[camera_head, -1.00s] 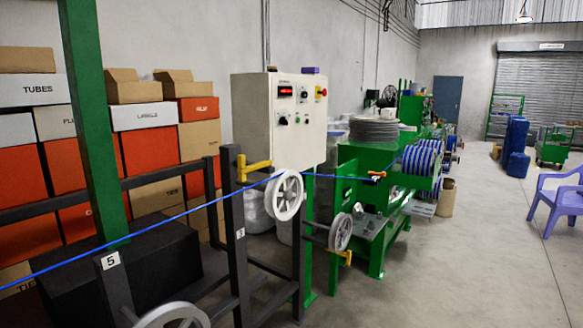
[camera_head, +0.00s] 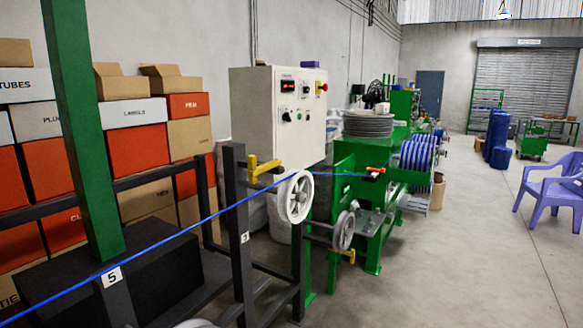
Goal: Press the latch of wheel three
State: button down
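A grey-white wheel (camera_head: 296,197) stands at the right side of a dark post (camera_head: 238,225) whose small white label (camera_head: 245,238) appears to read 3. A yellow latch (camera_head: 262,168) sticks out to the right near the top of that post, above and left of the wheel. The blue cable (camera_head: 190,228) runs from the lower left up to this wheel and on to the green machine behind. My gripper is not in view.
A second wheel (camera_head: 343,231) with a yellow latch (camera_head: 348,256) below it sits farther back. A control box (camera_head: 279,115) stands behind the near wheel. Open floor (camera_head: 450,260) lies to the right, with a purple chair (camera_head: 553,190).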

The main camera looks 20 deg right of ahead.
aim_at(253, 170)
jog(key=i+u, duration=0.2)
jog(key=u, duration=0.2)
jog(key=i+l+u, duration=0.2)
jog(key=u, duration=0.25)
jog(key=i+l+u, duration=0.2)
jog(key=u, duration=0.2)
jog(key=i+l+u, duration=0.15)
jog(key=u, duration=0.25)
jog(key=k+l, duration=0.05)
jog(key=l, duration=0.05)
